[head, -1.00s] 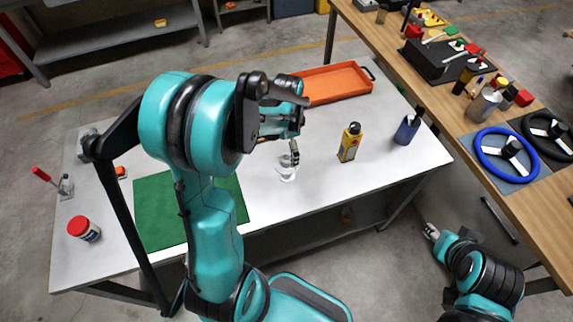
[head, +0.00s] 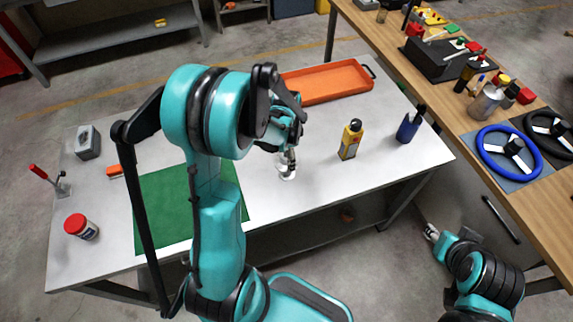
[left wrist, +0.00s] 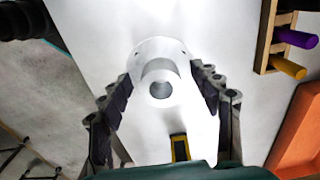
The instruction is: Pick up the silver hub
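The silver hub (head: 287,173) is a small pale round piece on the white table, partly covered by my left gripper (head: 290,156) in the head view. In the left wrist view the hub (left wrist: 158,52) shows a wide round flange and a raised centre with a dark hole. My left gripper (left wrist: 163,84) is open, with one finger on each side of the hub; I cannot tell whether either finger touches it. My right gripper (head: 431,232) is far off at the right, low beside the table; its fingers are too small to read.
The white table also holds a green mat (head: 160,212), an orange tray (head: 330,83), a yellow bottle (head: 350,140), a blue holder (head: 408,128) and a red-lidded jar (head: 80,227). A wooden rack (left wrist: 266,38) with coloured handles shows in the left wrist view.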

